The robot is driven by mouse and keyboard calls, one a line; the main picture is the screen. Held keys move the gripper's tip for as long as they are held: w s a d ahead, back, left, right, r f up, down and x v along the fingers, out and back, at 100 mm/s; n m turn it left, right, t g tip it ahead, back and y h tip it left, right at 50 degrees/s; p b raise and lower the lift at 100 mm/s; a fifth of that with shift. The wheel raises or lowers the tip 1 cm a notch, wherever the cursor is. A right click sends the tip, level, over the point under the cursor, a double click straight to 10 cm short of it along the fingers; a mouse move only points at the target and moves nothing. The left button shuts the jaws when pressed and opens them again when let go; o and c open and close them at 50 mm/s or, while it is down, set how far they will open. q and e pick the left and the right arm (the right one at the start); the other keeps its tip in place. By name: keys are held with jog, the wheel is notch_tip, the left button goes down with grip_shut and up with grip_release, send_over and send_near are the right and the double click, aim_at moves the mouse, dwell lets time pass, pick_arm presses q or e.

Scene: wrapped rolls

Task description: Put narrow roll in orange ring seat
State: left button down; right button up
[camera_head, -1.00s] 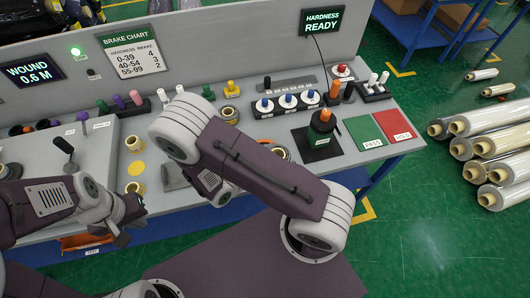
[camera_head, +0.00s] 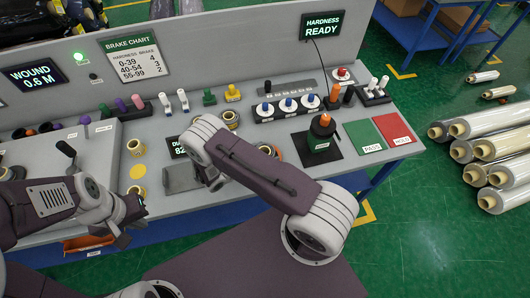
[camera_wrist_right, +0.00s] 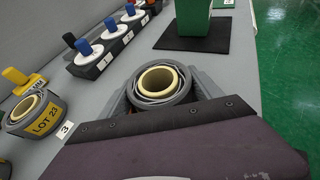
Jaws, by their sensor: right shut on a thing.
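A roll with grey wrap and a cream core (camera_wrist_right: 158,82) stands between the fingers of my right gripper (camera_wrist_right: 160,94), which is shut on it, in the right wrist view. In the head view my right arm hides most of this gripper. An orange-brown rim (camera_head: 276,151) shows beside that arm; I cannot tell whether it belongs to the orange ring seat. My left gripper (camera_head: 137,206) hangs at the table's front edge, near a small yellowish roll (camera_head: 138,190). It looks empty, but its opening is unclear.
A roll marked LOT 23 (camera_wrist_right: 38,115) stands left of my right gripper. Blue-knobbed blocks (camera_head: 288,105) sit behind. A green block with an orange top (camera_head: 321,134) stands on a black mat. Green (camera_head: 364,142) and red (camera_head: 397,130) pads lie at the right.

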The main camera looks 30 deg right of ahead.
jog(key=shift+s+f, duration=0.1)
jog(key=shift+f, duration=0.05)
jog(key=o, duration=1.6)
jog(key=shift+o, duration=1.3)
